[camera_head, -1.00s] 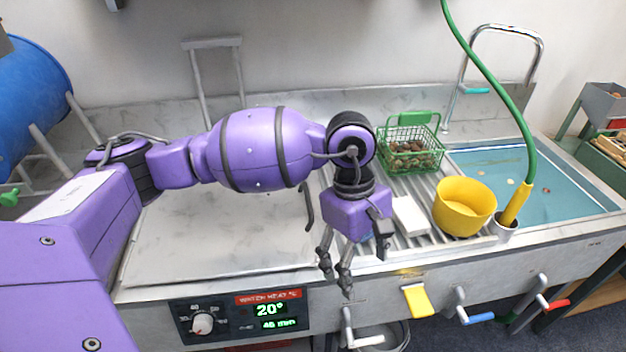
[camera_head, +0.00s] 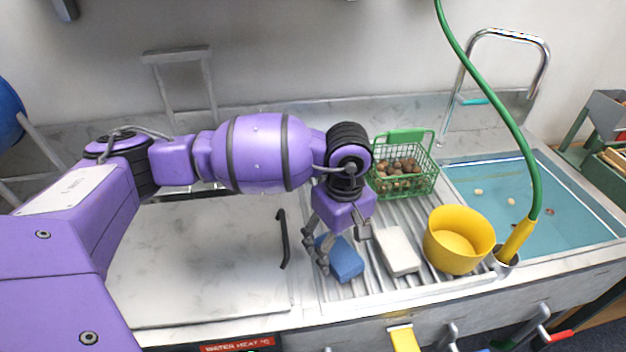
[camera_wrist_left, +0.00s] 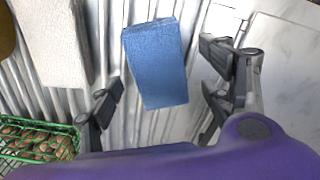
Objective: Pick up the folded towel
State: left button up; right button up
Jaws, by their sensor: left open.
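A blue, soft-looking block (camera_head: 346,262) lies on the ribbed drainboard, and a white folded-looking slab (camera_head: 398,250) lies just to its right. I cannot tell for certain which is the folded towel. My left gripper (camera_head: 341,246) points down over the blue block, open, and partly hides it. In the left wrist view the blue block (camera_wrist_left: 157,65) lies between the open fingers (camera_wrist_left: 163,92), seemingly below them with no contact showing. The white slab (camera_wrist_left: 52,42) is outside the fingers, at the upper left there. My right gripper is not in view.
A green wire basket of chestnuts (camera_head: 433,180) stands behind the slab. A yellow tub (camera_head: 447,262) stands to its right, beside a green hose with a yellow nozzle (camera_head: 517,240). A water-filled sink (camera_head: 480,172) is at the right. The flat lid (camera_head: 215,270) at left is clear.

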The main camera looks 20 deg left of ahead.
pick_arm(q)
jog(key=shift+w+f, duration=0.1)
jog(key=shift+f, duration=0.65)
jog(key=c, duration=1.3)
jog(key=shift+r, duration=0.15)
